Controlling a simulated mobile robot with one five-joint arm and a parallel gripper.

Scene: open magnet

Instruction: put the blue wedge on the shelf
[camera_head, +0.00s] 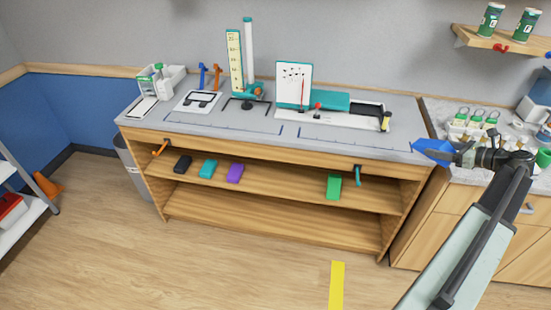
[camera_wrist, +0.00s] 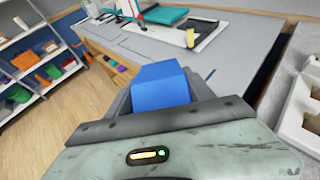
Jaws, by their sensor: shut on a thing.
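The blue wedge (camera_head: 432,147) is held in my gripper (camera_head: 458,154) at the right end of the workbench, in the head view. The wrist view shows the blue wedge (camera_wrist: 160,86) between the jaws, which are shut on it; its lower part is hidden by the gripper. The wooden shelf (camera_head: 285,187) runs under the bench top. A black block (camera_head: 183,164), a teal block (camera_head: 208,169), a purple block (camera_head: 235,173) and a green block (camera_head: 334,187) stand on it. My gripper is above and to the right of this shelf.
The grey bench top (camera_head: 240,128) holds a gauge, a white board and other items. The shelf is bare between the purple and green blocks. A side counter (camera_head: 455,190) stands at right.

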